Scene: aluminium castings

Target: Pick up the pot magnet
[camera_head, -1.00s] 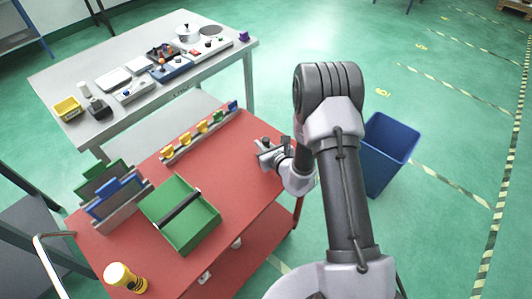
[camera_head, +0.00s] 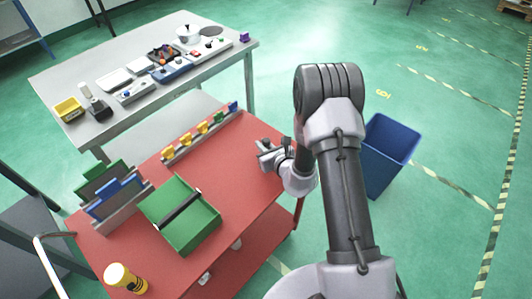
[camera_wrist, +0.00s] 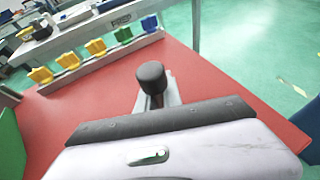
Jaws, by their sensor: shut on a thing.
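The pot magnet (camera_wrist: 151,76) looks like a small dark round cap on a short stem, in the middle of the wrist view. My gripper (camera_wrist: 168,98) is shut on it; the grey finger shows just behind and beside the magnet. In the head view my gripper (camera_head: 268,156) is over the right back part of the red table (camera_head: 228,166), and the magnet is too small there to make out clearly. I cannot tell whether the magnet touches the table.
A rail with yellow, green and blue pieces (camera_head: 203,128) runs along the red table's back edge. A blue bin (camera_head: 392,150) stands right of my arm.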

